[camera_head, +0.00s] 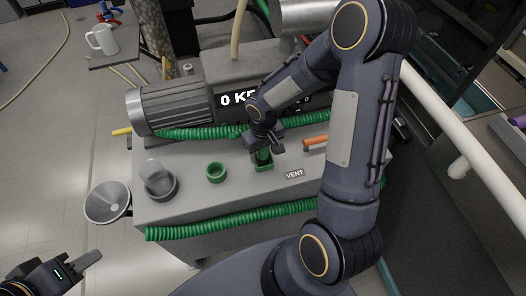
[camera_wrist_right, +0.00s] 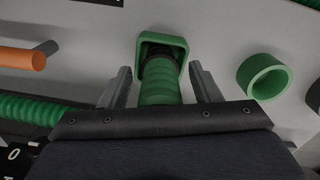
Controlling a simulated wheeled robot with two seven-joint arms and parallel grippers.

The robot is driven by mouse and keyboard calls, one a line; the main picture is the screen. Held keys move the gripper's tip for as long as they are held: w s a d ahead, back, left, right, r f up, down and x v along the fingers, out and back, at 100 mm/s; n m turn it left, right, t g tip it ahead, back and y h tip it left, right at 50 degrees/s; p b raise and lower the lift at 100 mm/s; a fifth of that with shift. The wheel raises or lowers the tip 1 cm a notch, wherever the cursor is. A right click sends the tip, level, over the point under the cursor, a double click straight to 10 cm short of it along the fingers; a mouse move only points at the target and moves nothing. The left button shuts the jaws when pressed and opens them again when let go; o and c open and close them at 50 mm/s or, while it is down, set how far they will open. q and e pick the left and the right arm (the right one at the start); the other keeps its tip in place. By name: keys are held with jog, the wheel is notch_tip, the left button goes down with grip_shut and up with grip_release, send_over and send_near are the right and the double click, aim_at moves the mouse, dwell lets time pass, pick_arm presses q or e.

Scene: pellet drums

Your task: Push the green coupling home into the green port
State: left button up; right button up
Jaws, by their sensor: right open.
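The green coupling (camera_head: 264,155) is a ribbed green piece with a dark band at its end. Its end sits in the mouth of a square green port (camera_head: 264,168); how deep it sits I cannot tell. In the right wrist view the coupling (camera_wrist_right: 160,88) stands between my fingers, and the square port (camera_wrist_right: 176,42) frames its dark end. My right gripper (camera_head: 266,148) is open around the coupling, with gaps on both sides in the wrist view (camera_wrist_right: 163,86). My left gripper (camera_head: 88,260) is at the lower left, away from the panel; its jaw opening is unclear.
A round green ring (camera_head: 216,173) and a grey cup fitting (camera_head: 160,182) stand left of the square port. An orange handle (camera_head: 316,141) is to its right, above the VENT label (camera_head: 294,174). Green hoses (camera_head: 235,218) run in front and behind. A funnel (camera_head: 108,203) is at left.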

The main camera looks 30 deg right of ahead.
jog(key=c, duration=1.1)
jog(key=shift+c, duration=0.2)
